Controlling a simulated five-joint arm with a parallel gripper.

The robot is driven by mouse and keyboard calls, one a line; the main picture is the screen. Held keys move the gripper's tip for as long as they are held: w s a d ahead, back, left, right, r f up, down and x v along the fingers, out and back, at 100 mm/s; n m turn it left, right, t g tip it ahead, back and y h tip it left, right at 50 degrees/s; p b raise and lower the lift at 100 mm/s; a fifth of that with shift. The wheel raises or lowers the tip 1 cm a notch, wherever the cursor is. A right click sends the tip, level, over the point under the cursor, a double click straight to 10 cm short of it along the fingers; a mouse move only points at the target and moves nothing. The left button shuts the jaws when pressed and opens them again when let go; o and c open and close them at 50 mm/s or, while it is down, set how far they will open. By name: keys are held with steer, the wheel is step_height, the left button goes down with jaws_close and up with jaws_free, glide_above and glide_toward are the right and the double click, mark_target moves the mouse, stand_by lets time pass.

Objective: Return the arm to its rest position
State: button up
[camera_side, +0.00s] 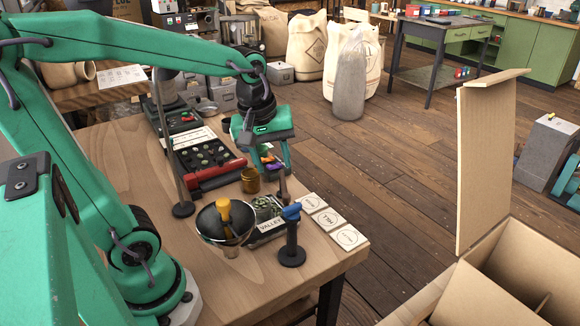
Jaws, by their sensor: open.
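My green arm reaches from the left across the wooden table (130,185). My gripper (268,166) hangs from its black wrist over the back right part of the table, jaws pointing down. It is open, and I see nothing held in it. Small purple and orange items show behind and between its jaws; whether they touch the jaws I cannot tell.
Below the gripper stand an amber cup (250,181), a metal bowl with a yellow-handled tool (224,212), a tray labelled VALLEY (268,228) and a blue-topped stand (291,245). White cards (329,218) line the right edge. An open cardboard box (485,190) stands right.

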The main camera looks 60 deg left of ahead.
steer(key=s+d+r+m+t, duration=0.2)
steer(key=s+m, duration=0.5)
steer(key=m, duration=0.5)
steer(key=shift+d+t, duration=0.4)
steer(key=shift+t, duration=0.1)
steer(key=shift+r, duration=0.1)
stand_by(0.4)
steer(key=g, duration=0.6)
glide_above(287, 195)
steer(key=shift+a+f, duration=0.15)
steer(key=shift+f, duration=3.65)
steer(key=shift+f, duration=0.15)
steer(key=shift+f, duration=3.8)
